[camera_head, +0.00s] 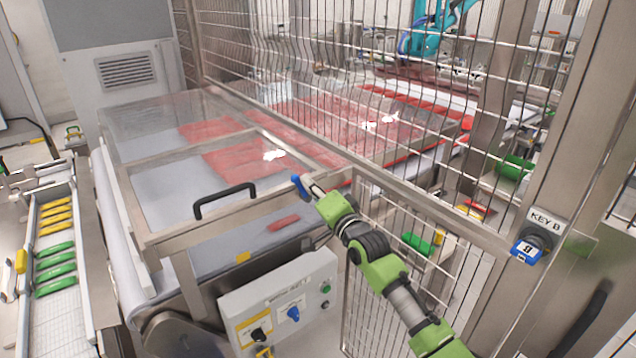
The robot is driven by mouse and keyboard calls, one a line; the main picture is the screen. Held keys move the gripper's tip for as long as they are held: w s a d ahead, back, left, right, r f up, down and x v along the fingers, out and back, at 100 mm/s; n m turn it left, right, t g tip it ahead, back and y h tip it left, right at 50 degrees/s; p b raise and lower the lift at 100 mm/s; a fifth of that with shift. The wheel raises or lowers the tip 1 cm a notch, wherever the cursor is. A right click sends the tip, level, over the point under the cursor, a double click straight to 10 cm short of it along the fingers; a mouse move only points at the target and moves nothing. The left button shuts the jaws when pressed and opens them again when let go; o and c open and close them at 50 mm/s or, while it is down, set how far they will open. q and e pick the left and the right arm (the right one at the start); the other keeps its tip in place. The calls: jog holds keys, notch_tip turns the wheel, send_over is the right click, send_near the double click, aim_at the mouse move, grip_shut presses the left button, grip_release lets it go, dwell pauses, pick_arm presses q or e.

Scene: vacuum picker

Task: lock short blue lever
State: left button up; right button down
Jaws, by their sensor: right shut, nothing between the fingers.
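The short blue lever (299,187) stands at the front right corner of the clear-covered conveyor frame, beside the wire fence. My right gripper (314,190), on the green and black arm from the lower right, is shut with nothing between its fingers. Its tip is right beside the lever, on the lever's right side. I cannot tell whether they touch. The gripper hides the lever's mount. My left gripper is not in view.
A black handle (225,198) rises from the cover's front rail. Below is a grey control box (280,300) with a blue knob (293,313). The wire fence (400,215) runs along the right, with a blue key (526,251) on its post. A rack (50,250) stands left.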

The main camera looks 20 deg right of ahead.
jog(key=n, duration=0.1)
jog(key=a+n+b, duration=0.1)
jog(key=f+n, duration=0.1)
jog(key=n, duration=0.1)
jog(key=shift+s+a+y, duration=0.3)
jog(key=shift+a+y, duration=0.1)
jog(key=n+b, duration=0.1)
jog(key=n, duration=0.1)
jog(key=a+f+n+y+b, duration=0.1)
jog(key=n, duration=0.2)
jog(key=s+a+f+n+b, duration=0.1)
jog(key=n, duration=0.2)
jog(key=shift+a+f, duration=0.2)
jog(key=shift+f, duration=0.05)
jog(key=shift+a+f+n+y+b, duration=0.2)
jog(key=shift+f+n+y+b, duration=0.2)
jog(key=shift+n, duration=0.8)
jog(key=shift+f, duration=0.15)
notch_tip(320, 180, up, 4)
jog(key=r+p, duration=0.1)
jog(key=p, duration=0.3)
jog(key=f+b+v, duration=0.1)
jog(key=b+v, duration=0.2)
jog(key=v, duration=0.6)
jog(key=shift+s, duration=0.15)
